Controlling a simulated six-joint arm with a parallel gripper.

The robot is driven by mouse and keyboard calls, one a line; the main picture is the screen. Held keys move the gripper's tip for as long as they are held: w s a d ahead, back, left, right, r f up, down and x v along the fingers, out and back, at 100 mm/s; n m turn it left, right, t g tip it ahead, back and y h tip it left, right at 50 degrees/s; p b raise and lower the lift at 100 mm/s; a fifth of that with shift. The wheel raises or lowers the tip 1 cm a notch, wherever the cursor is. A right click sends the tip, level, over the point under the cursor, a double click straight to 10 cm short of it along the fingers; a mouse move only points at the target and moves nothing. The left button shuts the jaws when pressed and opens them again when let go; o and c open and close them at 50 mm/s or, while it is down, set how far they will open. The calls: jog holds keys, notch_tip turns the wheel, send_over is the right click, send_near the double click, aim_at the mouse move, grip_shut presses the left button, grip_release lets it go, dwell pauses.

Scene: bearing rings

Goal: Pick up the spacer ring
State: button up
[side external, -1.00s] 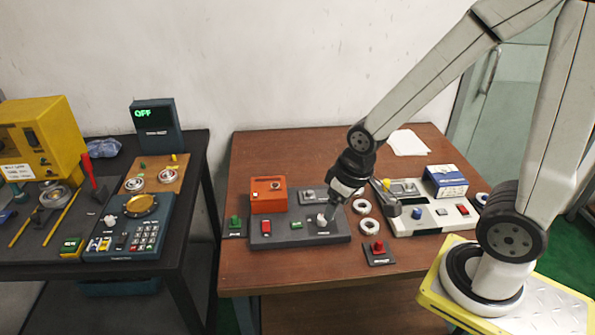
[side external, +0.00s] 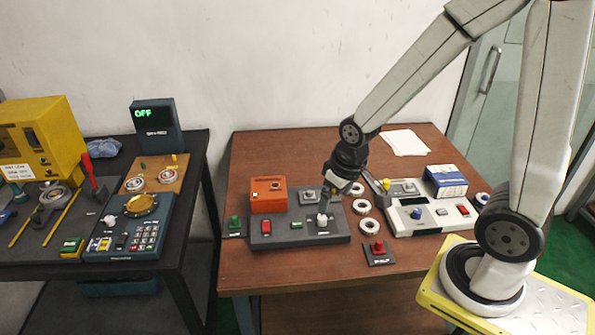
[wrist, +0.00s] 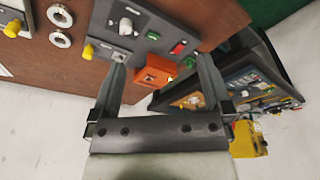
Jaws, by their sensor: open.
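Three pale metal rings lie in a short row on the brown table: a far ring (side external: 357,188), a middle ring (side external: 362,206) and a near ring (side external: 369,226). I cannot tell which is the spacer ring. Two rings show at the upper left of the wrist view, an upper one (wrist: 60,15) and a lower one (wrist: 60,39), outside my fingers. My gripper (side external: 325,203) is over the right part of the grey control panel (side external: 285,240), left of the rings. In the wrist view its two fingers (wrist: 162,62) are spread apart with nothing held between them.
An orange box (side external: 268,194) stands by the grey panel. A white panel (side external: 400,223) and a blue-and-white box (side external: 445,181) are right of the rings. A red button block (side external: 379,254) sits in front. A dark side table (side external: 195,150) stands left.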

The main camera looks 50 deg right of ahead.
jog(key=w+d+f+m+g, duration=0.1)
jog(key=w+d+f+m, duration=0.15)
jog(key=d, duration=0.35)
jog(key=w+d+f+m, duration=0.1)
jog(key=w+d+f, duration=0.2)
jog(key=d, duration=0.3)
jog(key=m+g, duration=0.1)
jog(key=m, duration=0.2)
send_near(363, 202)
jog(key=a, duration=0.1)
jog(key=shift+f, duration=1.75)
jog(key=shift+f, duration=0.1)
jog(key=shift+s+a+f, duration=0.15)
jog(key=shift+f, duration=2.35)
jog(key=c, duration=1.3)
jog(key=shift+o, duration=0.2)
jog(key=shift+r, duration=0.1)
